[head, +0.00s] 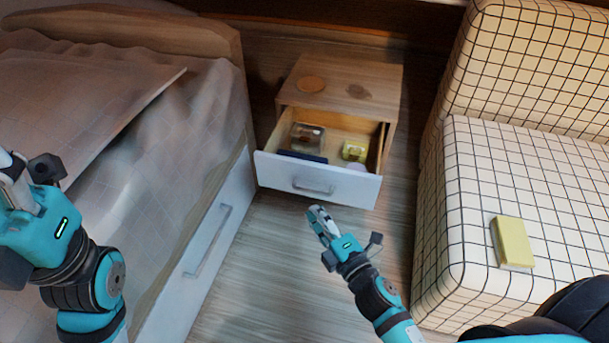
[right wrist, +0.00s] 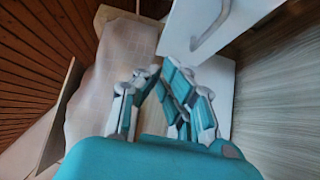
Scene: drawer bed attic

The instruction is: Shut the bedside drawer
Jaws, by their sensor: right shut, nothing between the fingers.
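The bedside drawer (head: 317,183) is pulled out of the wooden nightstand (head: 345,80). Its white front has a grey handle (head: 313,188). Inside lie a brownish box (head: 308,137), a dark flat item (head: 302,156), a small yellow item (head: 354,150) and a pinkish round item partly behind the front. My right gripper (head: 318,213) is shut and empty, just in front of and below the drawer front, apart from it in the head view. The right wrist view shows its fingers (right wrist: 172,88) together, with a white front and handle (right wrist: 212,28) above. My left gripper (head: 30,175) is at the left edge, its fingers partly cut off.
A bed (head: 130,110) with a white under-bed drawer (head: 205,255) stands close on the left. A checked sofa (head: 530,190) with a yellow book (head: 513,242) on it stands on the right. The wood floor (head: 270,270) between them is clear.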

